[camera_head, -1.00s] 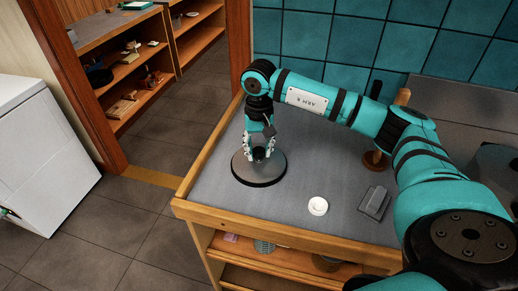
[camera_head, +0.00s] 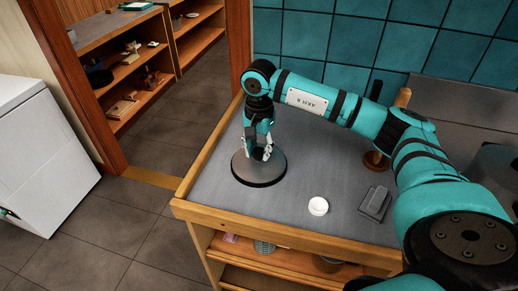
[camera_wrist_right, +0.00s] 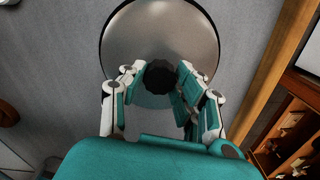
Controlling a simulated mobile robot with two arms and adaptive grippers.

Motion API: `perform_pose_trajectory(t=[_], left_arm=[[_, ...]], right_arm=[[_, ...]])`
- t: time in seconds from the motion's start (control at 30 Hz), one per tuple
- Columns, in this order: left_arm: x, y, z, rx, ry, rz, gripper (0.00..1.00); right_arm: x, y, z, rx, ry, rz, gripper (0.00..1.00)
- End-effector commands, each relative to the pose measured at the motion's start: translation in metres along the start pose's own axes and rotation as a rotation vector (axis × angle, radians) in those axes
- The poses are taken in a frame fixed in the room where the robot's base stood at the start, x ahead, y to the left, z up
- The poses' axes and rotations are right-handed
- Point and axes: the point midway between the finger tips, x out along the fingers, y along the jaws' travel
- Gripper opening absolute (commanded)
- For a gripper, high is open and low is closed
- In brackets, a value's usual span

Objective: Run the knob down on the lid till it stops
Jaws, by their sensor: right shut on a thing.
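The lid (camera_head: 245,172) is a round, shiny metal disc with a dark rim, lying flat on the grey counter near its left end. It also shows in the right wrist view (camera_wrist_right: 125,35). The knob (camera_wrist_right: 160,76) is black with a scalloped edge and sits at the middle of the lid. My right gripper (camera_head: 260,153) comes down from above, its fingers shut on the knob from both sides. The fingers mostly hide the knob in the head view. Any gap between knob and lid cannot be made out. My left gripper is not in view.
A small white round dish (camera_head: 318,206) and a dark grey block (camera_head: 375,203) lie on the counter to the right of the lid. A wooden stand (camera_head: 376,161) is behind my right arm. The counter's wooden edge (camera_head: 215,217) runs close by the lid.

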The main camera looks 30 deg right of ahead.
Motion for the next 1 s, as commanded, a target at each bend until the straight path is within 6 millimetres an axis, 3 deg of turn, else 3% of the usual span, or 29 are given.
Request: perform_pose_trajectory(t=[0.2,0.53,0.8,1.0], left_arm=[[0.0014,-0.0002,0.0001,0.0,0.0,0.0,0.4],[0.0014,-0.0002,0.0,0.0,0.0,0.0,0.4],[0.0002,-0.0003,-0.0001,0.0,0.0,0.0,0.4],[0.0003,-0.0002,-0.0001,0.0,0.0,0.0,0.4]], right_arm=[[0.0042,0.0004,0.001,0.234,-0.001,0.004,0.0],[0.0051,0.0008,0.0014,0.267,-0.002,0.006,0.0],[0.0061,0.0009,0.0015,0.607,-0.001,0.007,0.0],[0.0063,0.0008,0.0015,0.669,-0.001,0.007,0.0]])
